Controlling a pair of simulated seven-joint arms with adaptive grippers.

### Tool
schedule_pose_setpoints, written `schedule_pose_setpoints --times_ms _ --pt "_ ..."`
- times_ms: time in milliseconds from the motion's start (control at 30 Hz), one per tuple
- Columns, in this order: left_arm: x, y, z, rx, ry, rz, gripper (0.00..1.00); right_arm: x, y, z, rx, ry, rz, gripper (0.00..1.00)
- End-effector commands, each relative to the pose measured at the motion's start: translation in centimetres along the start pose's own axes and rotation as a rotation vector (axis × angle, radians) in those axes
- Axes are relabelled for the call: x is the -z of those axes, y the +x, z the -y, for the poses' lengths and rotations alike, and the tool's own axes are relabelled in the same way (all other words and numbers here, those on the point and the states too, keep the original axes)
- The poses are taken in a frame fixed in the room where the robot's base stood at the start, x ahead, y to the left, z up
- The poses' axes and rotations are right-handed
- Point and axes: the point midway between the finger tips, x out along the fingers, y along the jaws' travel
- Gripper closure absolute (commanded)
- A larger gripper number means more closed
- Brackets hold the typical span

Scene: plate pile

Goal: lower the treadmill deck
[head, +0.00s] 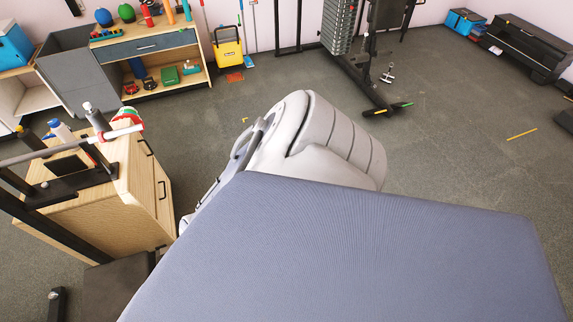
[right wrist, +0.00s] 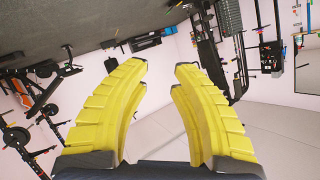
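A large flat blue-grey slab (head: 350,250) fills the lower middle of the head view, very close to the camera. A pale, rounded, segmented body (head: 335,145) with a curved grey bar on its left side shows just beyond it. I cannot tell for sure whether either is part of the treadmill, and no treadmill deck is clearly recognisable. My right gripper (right wrist: 161,72) shows in the right wrist view with its yellow fingers apart and nothing between them. Neither gripper shows in the head view.
A wooden cabinet (head: 150,190) with bottles on top stands at the left, beside a black rack with a pale bar. Shelves (head: 150,50), a yellow bucket (head: 228,48) and a weight machine (head: 345,35) stand at the back. Open floor (head: 450,120) lies at the right.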

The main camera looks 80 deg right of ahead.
Motion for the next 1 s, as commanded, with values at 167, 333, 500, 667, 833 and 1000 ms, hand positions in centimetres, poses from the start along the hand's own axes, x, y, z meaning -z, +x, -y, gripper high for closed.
schedule_pose_setpoints --times_ms 167,333,500,667,833,1000 --pt "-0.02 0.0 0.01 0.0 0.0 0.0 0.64 0.0 0.13 0.01 0.0 0.0 0.0 0.77" --pt "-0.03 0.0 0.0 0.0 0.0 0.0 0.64 -0.01 0.11 0.01 0.0 0.0 0.0 0.75" --pt "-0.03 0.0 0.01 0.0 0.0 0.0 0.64 -0.02 0.1 0.01 0.0 0.0 0.001 0.95" --pt "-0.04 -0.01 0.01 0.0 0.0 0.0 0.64 -0.02 0.09 0.01 0.0 0.0 0.001 1.0" --pt "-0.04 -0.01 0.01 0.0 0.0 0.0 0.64 -0.02 0.09 0.02 0.0 0.0 0.001 1.0" --pt "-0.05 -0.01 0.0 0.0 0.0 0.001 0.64 -0.02 0.08 0.02 0.0 0.0 0.001 0.99"
